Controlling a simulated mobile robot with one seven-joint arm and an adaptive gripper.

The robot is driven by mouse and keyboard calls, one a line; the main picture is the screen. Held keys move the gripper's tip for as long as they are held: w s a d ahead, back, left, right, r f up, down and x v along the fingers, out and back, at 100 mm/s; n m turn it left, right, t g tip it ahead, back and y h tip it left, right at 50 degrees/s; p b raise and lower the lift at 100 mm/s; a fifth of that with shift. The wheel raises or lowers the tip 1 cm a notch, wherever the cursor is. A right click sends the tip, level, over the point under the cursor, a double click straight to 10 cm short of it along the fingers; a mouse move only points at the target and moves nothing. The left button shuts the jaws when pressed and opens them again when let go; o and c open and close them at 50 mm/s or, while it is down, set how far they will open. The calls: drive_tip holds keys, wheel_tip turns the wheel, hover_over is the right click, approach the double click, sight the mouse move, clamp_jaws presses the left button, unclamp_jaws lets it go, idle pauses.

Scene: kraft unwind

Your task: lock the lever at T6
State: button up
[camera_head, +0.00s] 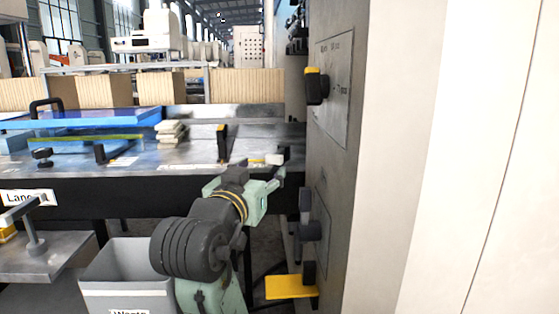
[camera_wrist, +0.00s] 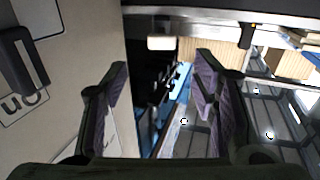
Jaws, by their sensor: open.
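A dark lever with a yellow tip (camera_head: 316,86) sticks out from a plate high on the grey machine side. A dark handle (camera_head: 306,215) sits lower on the same side. I cannot read which one is marked T6. In the wrist view a dark handle (camera_wrist: 20,72) stands on a light panel at the far left, beside partly cut-off lettering. My gripper (camera_head: 274,178) is open and empty, left of the machine side, below the upper lever and a little above the lower handle. Its two fingers (camera_wrist: 162,85) stand apart in the wrist view, right of the handle there.
A metal bench (camera_head: 185,155) runs behind my arm, with a blue sheet (camera_head: 80,119) and small fixtures. A waste bin (camera_head: 125,270) stands at lower left. A yellow plate (camera_head: 290,288) juts out low by the machine. A pale wall (camera_head: 440,160) closes off the right.

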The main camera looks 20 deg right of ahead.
sight(273, 159)
drive_tip(key=p+x, duration=0.2)
drive_tip(key=x, duration=0.8)
drive_tip(key=shift+w+f, duration=0.1)
drive_tip(key=shift+w, duration=0.25)
drive_tip(key=shift+c, duration=0.5)
clamp_jaws()
